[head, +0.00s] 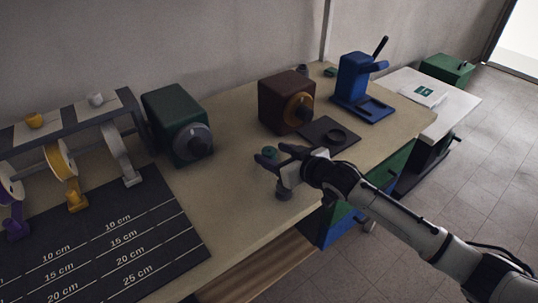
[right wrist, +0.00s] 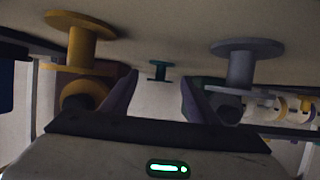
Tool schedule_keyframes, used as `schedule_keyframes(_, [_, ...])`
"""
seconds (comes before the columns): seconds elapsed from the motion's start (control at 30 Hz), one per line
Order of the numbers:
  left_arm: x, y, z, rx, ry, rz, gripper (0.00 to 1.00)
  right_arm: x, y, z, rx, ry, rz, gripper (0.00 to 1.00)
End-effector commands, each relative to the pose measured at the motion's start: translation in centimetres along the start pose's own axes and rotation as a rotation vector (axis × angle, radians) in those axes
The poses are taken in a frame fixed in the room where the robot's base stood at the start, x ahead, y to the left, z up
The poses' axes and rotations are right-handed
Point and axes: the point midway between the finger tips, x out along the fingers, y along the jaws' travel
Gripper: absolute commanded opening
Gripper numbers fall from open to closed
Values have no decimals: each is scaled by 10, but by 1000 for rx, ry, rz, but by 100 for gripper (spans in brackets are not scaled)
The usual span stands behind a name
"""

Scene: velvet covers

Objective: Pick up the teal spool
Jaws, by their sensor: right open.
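The small teal spool (head: 270,152) stands on the workbench just beyond my right gripper's fingertips in the head view. In the right wrist view, which looks upside down, the teal spool (right wrist: 158,70) shows small and centred between the two fingers, some way ahead of them. My right gripper (head: 275,159) is open and empty, low over the bench. A yellow spool (right wrist: 80,42) is at the left there. My left gripper is not in view.
A dark pad (head: 328,139) lies by a brown box (head: 279,104) with an orange dial. A green box (head: 175,122), a blue press (head: 356,84) and a spool rack (head: 75,125) stand on the bench. A marked dark mat (head: 130,245) covers the front left.

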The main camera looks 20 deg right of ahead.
Motion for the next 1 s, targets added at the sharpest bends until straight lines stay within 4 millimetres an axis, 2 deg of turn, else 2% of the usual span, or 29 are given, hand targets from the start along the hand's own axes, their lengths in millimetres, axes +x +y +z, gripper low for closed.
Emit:
schedule_keyframes(0.1, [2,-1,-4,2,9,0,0,8,0,0,0,0,0,54])
schedule_keyframes(0.33, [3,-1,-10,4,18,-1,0,8,0,0,0,0,0,54])
schedule_keyframes(0.6, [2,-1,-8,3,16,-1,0,8,0,0,0,-1,0,11])
schedule_keyframes(0.9, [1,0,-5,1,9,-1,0,8,0,0,0,0,0,10])
schedule_keyframes(1.0, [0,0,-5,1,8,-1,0,6,0,-6,-1,2,0,10])
